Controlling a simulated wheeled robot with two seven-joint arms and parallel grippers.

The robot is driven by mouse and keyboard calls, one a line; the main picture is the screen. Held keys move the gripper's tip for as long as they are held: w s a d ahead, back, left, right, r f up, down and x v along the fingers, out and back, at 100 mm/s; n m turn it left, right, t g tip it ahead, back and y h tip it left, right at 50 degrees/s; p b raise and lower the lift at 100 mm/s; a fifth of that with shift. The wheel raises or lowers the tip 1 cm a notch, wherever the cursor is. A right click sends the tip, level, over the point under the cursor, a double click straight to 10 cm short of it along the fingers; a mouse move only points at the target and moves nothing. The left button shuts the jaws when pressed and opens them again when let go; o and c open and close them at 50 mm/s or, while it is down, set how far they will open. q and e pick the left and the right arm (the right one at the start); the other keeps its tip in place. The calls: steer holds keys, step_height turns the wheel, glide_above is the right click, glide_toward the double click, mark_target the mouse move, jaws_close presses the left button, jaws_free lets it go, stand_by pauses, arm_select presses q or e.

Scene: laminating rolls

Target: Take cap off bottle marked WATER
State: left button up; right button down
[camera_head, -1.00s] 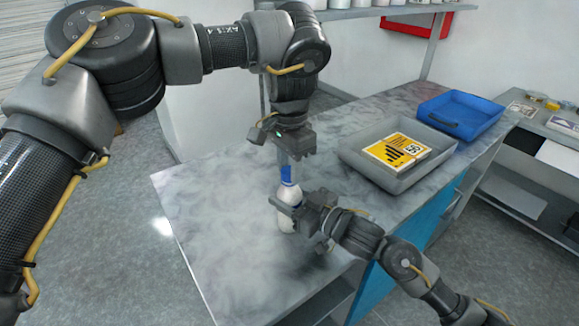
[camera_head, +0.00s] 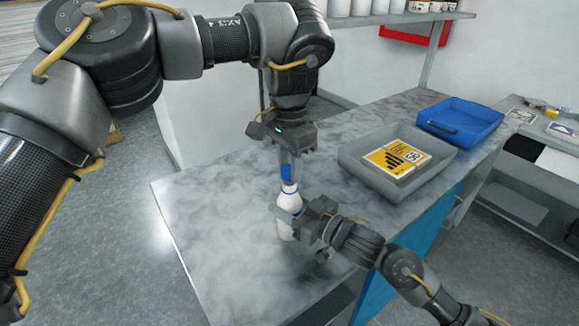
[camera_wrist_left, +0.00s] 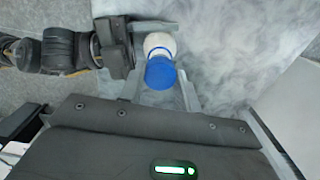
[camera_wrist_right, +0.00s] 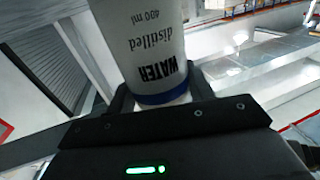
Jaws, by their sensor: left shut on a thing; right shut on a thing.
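The white bottle (camera_head: 287,198) stands upright at the near part of the table. My right gripper (camera_head: 292,217) is shut on the bottle's body from the right. My left gripper (camera_head: 287,162) points down from above, shut on the blue cap (camera_head: 286,172). The cap is directly over the bottle and looks slightly raised from it. In the left wrist view the cap (camera_wrist_left: 160,73) sits between the fingers and partly hides the bottle (camera_wrist_left: 160,41).
A grey tray (camera_head: 412,188) with a yellow-and-white box (camera_head: 392,160) stands right of the grippers on the marble-patterned table (camera_head: 215,215). A blue tray (camera_head: 485,128) is farther back. A shelf with white containers (camera_head: 362,8) is above. The table's left part is clear.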

mark_target(289, 169)
arm_select(q)
steer(key=shift+r, duration=1.7)
arm_select(e)
steer(key=shift+c, duration=2.4)
jaws_free()
arm_select(q)
steer(key=shift+f+b, duration=0.7)
steer(key=shift+f, duration=0.05)
arm_select(e)
steer(key=v, duration=1.2)
